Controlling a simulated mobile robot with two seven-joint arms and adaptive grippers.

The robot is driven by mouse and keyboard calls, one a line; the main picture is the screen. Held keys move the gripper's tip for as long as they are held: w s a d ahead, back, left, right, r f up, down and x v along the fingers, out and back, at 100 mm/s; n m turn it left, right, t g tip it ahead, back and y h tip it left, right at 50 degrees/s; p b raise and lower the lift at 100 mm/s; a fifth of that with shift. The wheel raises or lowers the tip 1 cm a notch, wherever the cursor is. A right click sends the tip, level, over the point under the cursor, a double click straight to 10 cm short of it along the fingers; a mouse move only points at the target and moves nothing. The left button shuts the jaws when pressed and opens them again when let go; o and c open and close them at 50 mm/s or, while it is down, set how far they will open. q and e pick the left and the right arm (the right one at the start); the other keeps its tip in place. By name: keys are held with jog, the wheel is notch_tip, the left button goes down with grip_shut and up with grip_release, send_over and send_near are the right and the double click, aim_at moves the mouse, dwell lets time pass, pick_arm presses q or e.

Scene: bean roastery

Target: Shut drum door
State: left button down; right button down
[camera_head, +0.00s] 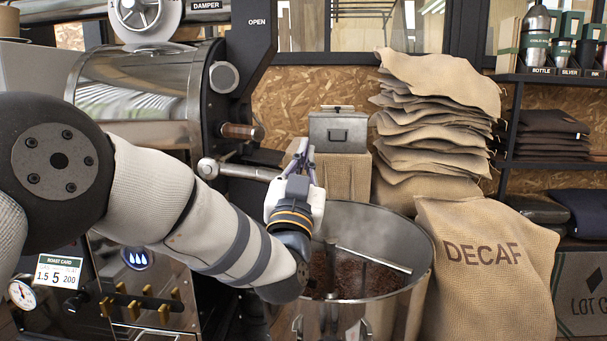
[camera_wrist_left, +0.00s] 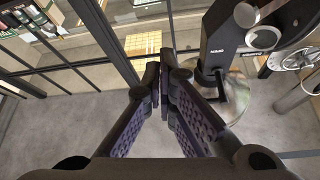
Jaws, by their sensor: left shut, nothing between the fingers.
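The roaster's shiny drum (camera_head: 150,90) lies at the upper left in the head view. At its right end stands a dark front panel (camera_head: 250,65) marked OPEN; this panel also shows in the wrist view (camera_wrist_left: 218,40). I cannot tell the drum door's edges or how far it stands open. A metal lever with a round knob (camera_head: 208,168) sticks out below a wooden handle (camera_head: 240,131). My left gripper (camera_head: 301,155) is shut and empty, fingers up, right of the lever's end; in the wrist view its fingertips (camera_wrist_left: 160,82) meet. My right gripper is not in view.
A round cooling bin (camera_head: 425,245) with dark beans and a stirring arm stands below and right of my left gripper. Behind are a grey metal box (camera_head: 338,132) and stacked sacks (camera_head: 435,130). A DECAF sack (camera_head: 485,280) stands at the right.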

pick_arm(q)
jog(key=f, duration=0.1)
jog(key=w+f, duration=0.2)
jog(key=shift+a+f, duration=0.15)
jog(key=shift+a, duration=0.1)
jog(key=shift+a+f, duration=0.1)
